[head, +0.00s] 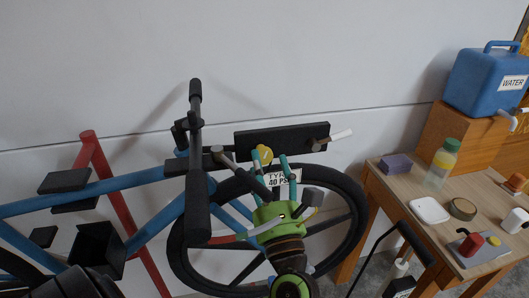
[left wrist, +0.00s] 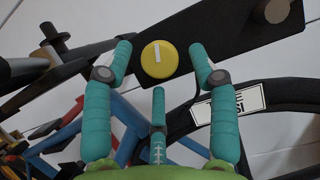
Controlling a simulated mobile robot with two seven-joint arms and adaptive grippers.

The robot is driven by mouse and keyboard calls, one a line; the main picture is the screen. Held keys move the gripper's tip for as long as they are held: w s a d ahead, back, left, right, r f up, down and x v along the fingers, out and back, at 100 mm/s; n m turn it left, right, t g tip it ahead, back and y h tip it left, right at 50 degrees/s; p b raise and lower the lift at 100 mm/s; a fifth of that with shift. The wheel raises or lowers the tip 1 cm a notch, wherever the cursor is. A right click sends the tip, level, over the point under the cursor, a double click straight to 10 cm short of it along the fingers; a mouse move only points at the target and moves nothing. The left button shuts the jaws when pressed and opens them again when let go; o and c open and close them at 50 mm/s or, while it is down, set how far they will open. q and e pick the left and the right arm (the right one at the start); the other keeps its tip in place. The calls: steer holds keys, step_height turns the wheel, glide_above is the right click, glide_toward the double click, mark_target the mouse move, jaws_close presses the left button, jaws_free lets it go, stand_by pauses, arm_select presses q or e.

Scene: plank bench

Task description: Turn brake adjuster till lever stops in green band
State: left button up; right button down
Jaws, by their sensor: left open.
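The yellow round adjuster knob (head: 262,155) is on the black panel (head: 290,139) above the wheel. In the left wrist view the knob (left wrist: 159,66) faces me, its white mark nearly upright. My left gripper (head: 270,158), green with teal fingers, is open, with a fingertip on either side of the knob. Gaps show between fingers and knob in the left wrist view. A pale lever (head: 342,134) sticks out at the panel's right end, by a grey round pivot (left wrist: 277,11). I cannot make out a green band. My right gripper is not in view.
A blue and red bicycle frame (head: 88,186) and a dark wheel (head: 354,214) lie around my gripper. A dark handlebar (head: 198,205) stands close left. At right, a wooden bench (head: 392,193) holds a bottle (head: 441,166), a purple block (head: 395,164) and a blue water can (head: 485,82).

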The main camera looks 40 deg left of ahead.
arm_select(q)
steer(key=shift+x, duration=0.8)
steer(key=c, duration=1.1)
steer(key=shift+m+p, duration=0.3)
steer(key=m+t+h+p, duration=0.1)
steer(key=m+p, duration=0.1)
steer(key=m, duration=0.1)
steer(key=m+t+h+p, duration=0.1)
steer(key=m+h+p, duration=0.1)
steer(key=m, duration=0.1)
steer(key=shift+s+p, duration=0.15)
steer(key=shift+p, duration=0.2)
steer(key=shift+c, duration=0.2)
steer(key=m+h+p, duration=0.1)
steer(key=m+p, duration=0.1)
steer(key=shift+m+t, duration=0.3)
steer(key=shift+t, duration=0.1)
steer(key=shift+f+m+h+p, duration=0.15)
steer(key=shift+m+h+p, duration=0.15)
steer(key=shift+m+p, duration=0.25)
